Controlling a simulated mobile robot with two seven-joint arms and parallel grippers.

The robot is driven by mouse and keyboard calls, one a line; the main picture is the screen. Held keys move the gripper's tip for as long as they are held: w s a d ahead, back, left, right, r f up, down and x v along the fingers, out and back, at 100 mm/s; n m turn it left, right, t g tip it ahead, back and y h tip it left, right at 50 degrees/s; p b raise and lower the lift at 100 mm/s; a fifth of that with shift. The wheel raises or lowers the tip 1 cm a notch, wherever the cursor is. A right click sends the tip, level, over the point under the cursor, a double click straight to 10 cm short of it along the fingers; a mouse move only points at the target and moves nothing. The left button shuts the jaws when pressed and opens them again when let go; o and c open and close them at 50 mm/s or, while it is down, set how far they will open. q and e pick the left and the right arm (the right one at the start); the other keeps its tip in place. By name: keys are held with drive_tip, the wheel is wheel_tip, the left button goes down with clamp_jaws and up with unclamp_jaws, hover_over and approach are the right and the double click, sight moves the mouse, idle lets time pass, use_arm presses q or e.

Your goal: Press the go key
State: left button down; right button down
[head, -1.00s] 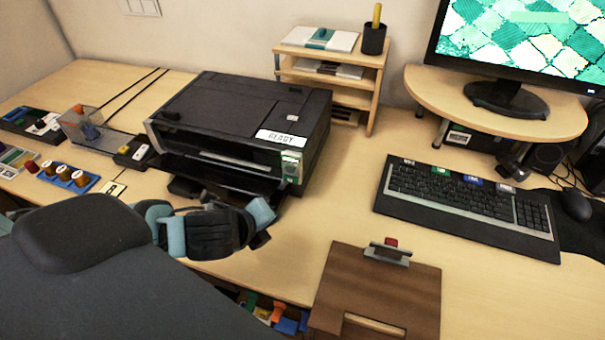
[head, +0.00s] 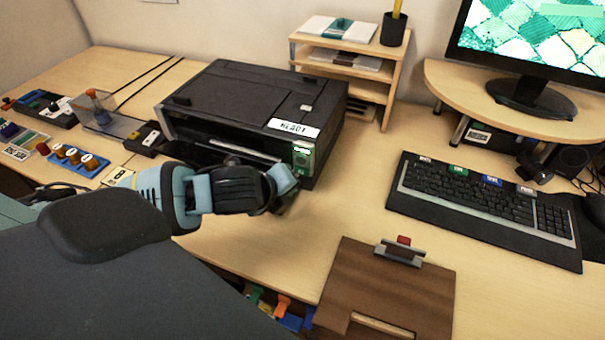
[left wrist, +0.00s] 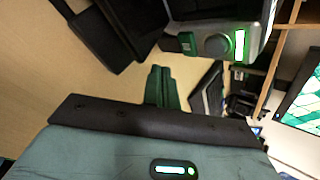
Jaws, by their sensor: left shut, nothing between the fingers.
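The black printer (head: 245,98) stands at the middle left, with a white label on its front top edge. Its control panel (head: 301,155) on the front right corner glows green. In the left wrist view the panel shows a lit green strip (left wrist: 239,46), a round grey knob (left wrist: 215,45) and a small dark green key (left wrist: 187,42). No go lettering can be read. My left gripper (head: 290,184) is in front of the printer, just below the panel. In the left wrist view its fingers (left wrist: 160,88) are shut and empty, apart from the panel. My right gripper is out of view.
The keyboard (head: 480,205) with coloured tags lies to the right. A brown clipboard-like board (head: 390,285) lies at the front edge. A wooden shelf (head: 385,75) stands behind the printer. The table between printer and keyboard is clear. Small devices stand at the left.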

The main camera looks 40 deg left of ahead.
sight(301, 172)
use_arm(q)
drive_tip(key=shift+w+a, duration=0.1)
drive_tip(key=shift+w, duration=0.4)
drive_tip(key=shift+w+a+p, duration=0.15)
drive_tip(key=shift+w+p, duration=0.2)
drive_tip(key=shift+w, duration=0.45)
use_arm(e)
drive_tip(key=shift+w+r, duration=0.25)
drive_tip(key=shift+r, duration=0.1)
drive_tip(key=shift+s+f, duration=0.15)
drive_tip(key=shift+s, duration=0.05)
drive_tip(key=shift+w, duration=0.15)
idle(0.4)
